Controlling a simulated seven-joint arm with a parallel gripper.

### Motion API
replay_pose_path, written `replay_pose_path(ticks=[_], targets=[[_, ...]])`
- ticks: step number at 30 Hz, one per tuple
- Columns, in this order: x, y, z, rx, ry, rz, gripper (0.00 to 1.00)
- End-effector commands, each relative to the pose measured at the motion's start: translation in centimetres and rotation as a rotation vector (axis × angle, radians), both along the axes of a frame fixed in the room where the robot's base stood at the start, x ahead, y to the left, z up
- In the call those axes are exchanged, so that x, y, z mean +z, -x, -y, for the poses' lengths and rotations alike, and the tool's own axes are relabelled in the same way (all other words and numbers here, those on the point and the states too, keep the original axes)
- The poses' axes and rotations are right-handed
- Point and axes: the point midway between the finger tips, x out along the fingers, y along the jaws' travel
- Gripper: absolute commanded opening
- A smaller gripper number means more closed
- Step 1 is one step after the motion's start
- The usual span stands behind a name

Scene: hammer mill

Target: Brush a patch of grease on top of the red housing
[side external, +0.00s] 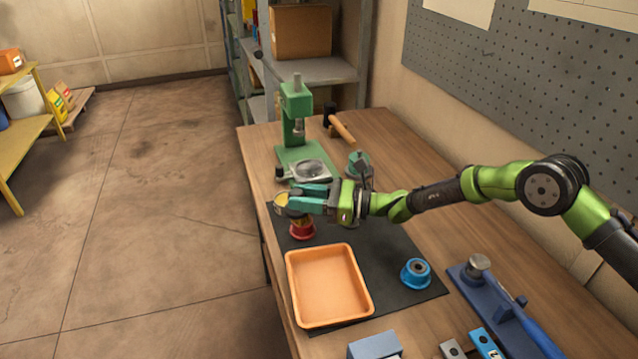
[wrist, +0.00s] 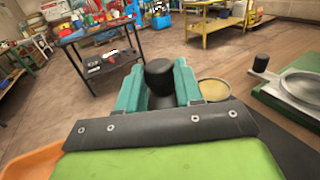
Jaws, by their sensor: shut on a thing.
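My gripper (side external: 296,198) reaches left over the dark mat. It is shut on a black-topped tool (wrist: 160,76), upright between the teal fingers in the wrist view. The tool's lower end is hidden there, so I cannot tell whether it has bristles. The red housing (side external: 302,231) stands on the mat below the fingers; its top is largely covered by the gripper. I cannot tell whether the tool touches it or whether grease is on it. A round tin with yellowish contents (side external: 281,200) shows beside the fingertips, and right of the fingers in the wrist view (wrist: 214,91).
An orange tray (side external: 328,284) lies in front of the housing. A blue flanged part (side external: 416,273) sits on the mat to the right. A blue tool fixture (side external: 505,305) lies at front right.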

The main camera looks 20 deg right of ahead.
Motion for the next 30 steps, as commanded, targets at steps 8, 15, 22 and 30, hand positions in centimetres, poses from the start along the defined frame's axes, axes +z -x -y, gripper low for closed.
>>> replay_pose_path(ticks=[8, 15, 22, 30], targets=[[0.1, 0.4, 0.1, 0.0, 0.001, -0.003, 0.03], [0.0, 2.6, 0.0, 0.0, 0.0, -0.002, 0.03], [2.3, 3.2, 0.0, 0.0, -0.001, 0.003, 0.03], [4.7, 3.1, 0.0, 0.0, -0.001, 0.002, 0.03]])
